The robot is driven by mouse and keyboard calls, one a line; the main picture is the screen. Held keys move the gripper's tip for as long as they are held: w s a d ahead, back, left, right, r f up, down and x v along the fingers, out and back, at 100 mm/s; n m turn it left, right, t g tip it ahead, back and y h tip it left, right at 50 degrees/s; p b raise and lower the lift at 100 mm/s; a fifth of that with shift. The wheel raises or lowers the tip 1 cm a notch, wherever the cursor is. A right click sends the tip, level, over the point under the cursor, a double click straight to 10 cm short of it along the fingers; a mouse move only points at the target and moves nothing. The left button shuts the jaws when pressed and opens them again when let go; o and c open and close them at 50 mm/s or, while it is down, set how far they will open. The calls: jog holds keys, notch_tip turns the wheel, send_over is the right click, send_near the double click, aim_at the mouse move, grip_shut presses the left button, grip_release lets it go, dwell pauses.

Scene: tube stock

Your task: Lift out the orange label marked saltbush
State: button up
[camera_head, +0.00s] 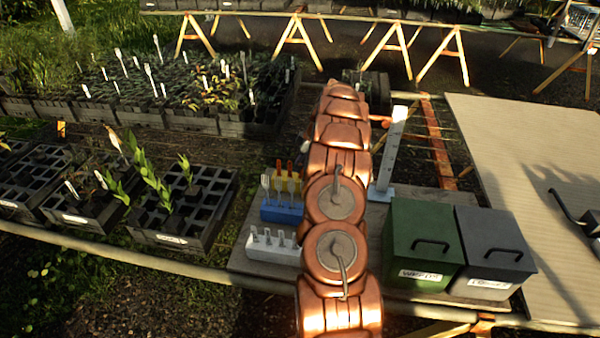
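Another small orange-yellow tag (61,130) stands upright at the far left, near the trays. My copper-coloured arm stretches away up the middle of the picture. My gripper cannot be made out at its far end, and the arm hides part of the board.
A white holder (273,248) with white labels sits in front of the blue one. A green lidded bin (421,240) and a grey lidded bin (488,252) stand right of my arm, with a tall white gauge (391,150) behind. Seedling trays (190,215) lie left.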

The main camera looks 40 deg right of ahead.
jog(key=shift+f, duration=0.15)
grip_shut()
dwell(0.4)
